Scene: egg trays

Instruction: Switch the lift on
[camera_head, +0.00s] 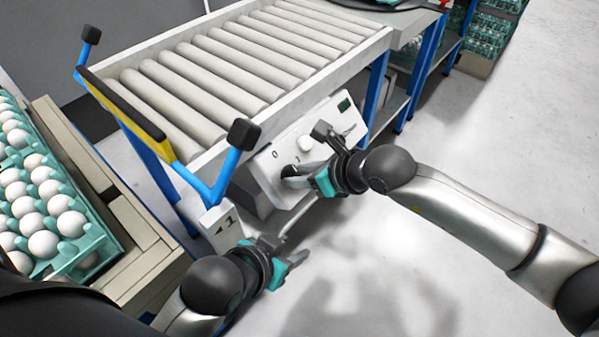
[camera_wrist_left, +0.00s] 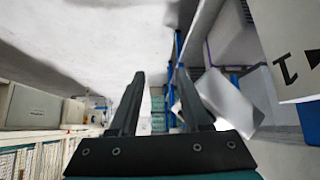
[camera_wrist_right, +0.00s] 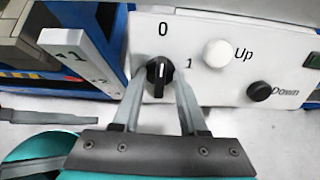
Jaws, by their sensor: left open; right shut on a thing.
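The lift's white control panel (camera_head: 267,160) hangs under the roller conveyor. In the right wrist view the panel (camera_wrist_right: 205,22) shows a black rotary knob (camera_wrist_right: 159,77) between the marks 0 and 1, its white line pointing roughly up towards 0. Beside it are a white Up button (camera_wrist_right: 217,53) and a black Down button (camera_wrist_right: 259,91). My right gripper (camera_wrist_right: 158,88) has its fingers on both sides of the knob, shut on it. My left gripper (camera_head: 296,250) is open and empty, below the panel near the floor; its fingers also show in the left wrist view (camera_wrist_left: 165,85).
The roller conveyor (camera_head: 160,42) with blue and yellow end bars stands above the panel. A tray of white eggs (camera_head: 88,262) is at the left. A white plate marked 1 (camera_head: 222,228) is close to my left gripper. Bare floor lies at the right.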

